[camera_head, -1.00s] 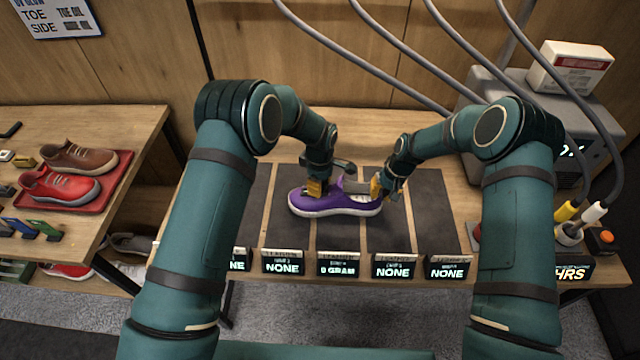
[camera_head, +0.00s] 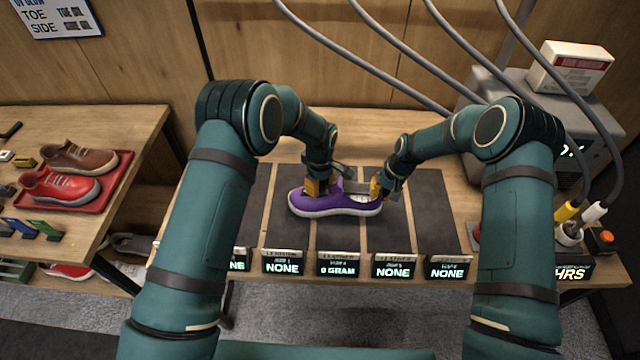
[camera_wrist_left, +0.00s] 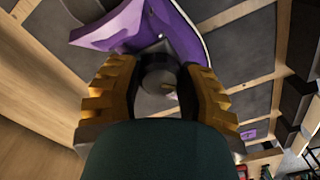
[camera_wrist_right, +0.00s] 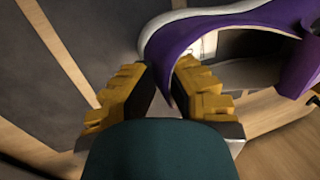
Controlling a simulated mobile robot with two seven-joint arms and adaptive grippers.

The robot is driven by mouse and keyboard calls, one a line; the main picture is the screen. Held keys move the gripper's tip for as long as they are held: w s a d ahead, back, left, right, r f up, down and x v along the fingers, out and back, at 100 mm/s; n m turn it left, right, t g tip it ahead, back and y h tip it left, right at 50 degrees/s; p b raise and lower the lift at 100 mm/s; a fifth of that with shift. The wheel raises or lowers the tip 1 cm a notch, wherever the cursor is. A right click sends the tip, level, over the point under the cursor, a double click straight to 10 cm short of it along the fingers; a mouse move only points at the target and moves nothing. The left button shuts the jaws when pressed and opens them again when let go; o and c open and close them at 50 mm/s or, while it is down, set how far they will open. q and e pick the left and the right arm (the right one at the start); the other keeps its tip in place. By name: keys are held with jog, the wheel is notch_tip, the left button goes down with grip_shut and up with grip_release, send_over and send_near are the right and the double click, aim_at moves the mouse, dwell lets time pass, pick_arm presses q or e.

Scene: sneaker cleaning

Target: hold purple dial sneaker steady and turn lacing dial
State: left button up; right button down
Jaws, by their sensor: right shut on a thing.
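The purple sneaker (camera_head: 335,207) with a white sole lies lengthwise on a dark mat in the middle of the bench. My left gripper (camera_head: 316,188) is over its left end. In the left wrist view its yellow fingers (camera_wrist_left: 155,72) stand apart, with a round grey-black knob (camera_wrist_left: 158,78) between them; whether they touch it is unclear. Purple upper (camera_wrist_left: 110,28) shows just beyond. My right gripper (camera_head: 378,187) is shut on the sneaker's right end. In the right wrist view its fingers (camera_wrist_right: 163,85) close around the purple wall (camera_wrist_right: 185,45). The arms partly hide the shoe's opening.
Several small displays (camera_head: 338,268) line the bench's front edge, with dark mats (camera_head: 430,210) behind them. A grey machine (camera_head: 490,95) with cables stands at the right. A side table at the left holds a red tray (camera_head: 108,190) with red and brown shoes.

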aim_at(320, 184)
pick_arm(q)
jog(key=o, duration=0.4)
notch_tip(320, 184, up, 12)
dwell(0.5)
